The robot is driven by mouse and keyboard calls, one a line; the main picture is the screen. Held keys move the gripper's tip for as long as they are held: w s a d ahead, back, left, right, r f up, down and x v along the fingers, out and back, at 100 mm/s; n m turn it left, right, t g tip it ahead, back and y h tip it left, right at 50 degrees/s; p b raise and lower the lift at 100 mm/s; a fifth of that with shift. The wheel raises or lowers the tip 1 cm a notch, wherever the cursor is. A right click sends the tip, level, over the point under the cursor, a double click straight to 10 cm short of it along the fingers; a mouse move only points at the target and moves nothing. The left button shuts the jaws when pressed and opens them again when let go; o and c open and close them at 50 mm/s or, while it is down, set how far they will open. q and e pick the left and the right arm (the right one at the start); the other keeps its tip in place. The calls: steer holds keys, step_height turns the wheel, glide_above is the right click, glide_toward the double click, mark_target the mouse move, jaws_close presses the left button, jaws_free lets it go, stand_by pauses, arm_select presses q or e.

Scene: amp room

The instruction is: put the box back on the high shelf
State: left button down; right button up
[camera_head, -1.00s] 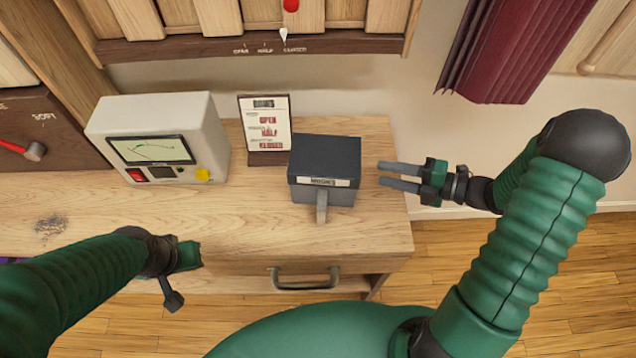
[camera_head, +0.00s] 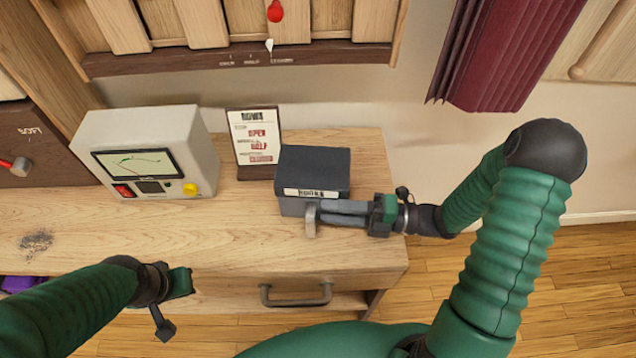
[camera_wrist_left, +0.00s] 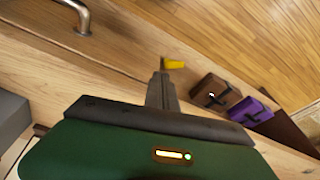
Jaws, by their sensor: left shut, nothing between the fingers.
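The dark grey box (camera_head: 312,170) stands on the wooden bench, with a pale label and a small grey handle (camera_head: 311,220) on its front. My right gripper (camera_head: 322,213) comes in from the right across the box's front. Its fingertips are at the handle; whether they grip it cannot be told. My left gripper (camera_head: 182,283) is shut and empty over the bench's front edge, well left of the box; its fingers show in the left wrist view (camera_wrist_left: 161,88). I cannot make out a high shelf in these views.
A white meter unit (camera_head: 150,140) and a sign (camera_head: 253,140) stand left of the box. A drawer handle (camera_head: 296,293) juts from the bench front. Slatted wood hangs above, a maroon curtain (camera_head: 505,55) at right. Brown (camera_wrist_left: 215,93) and purple (camera_wrist_left: 252,108) objects lie low.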

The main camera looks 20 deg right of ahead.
steer(key=x, duration=0.3)
steer(key=shift+a+r, duration=0.1)
steer(key=shift+a, duration=0.35)
steer(key=shift+s+d, duration=0.1)
steer(key=shift+d, duration=0.3)
jaws_close()
steer(key=shift+a, duration=0.1)
stand_by(0.4)
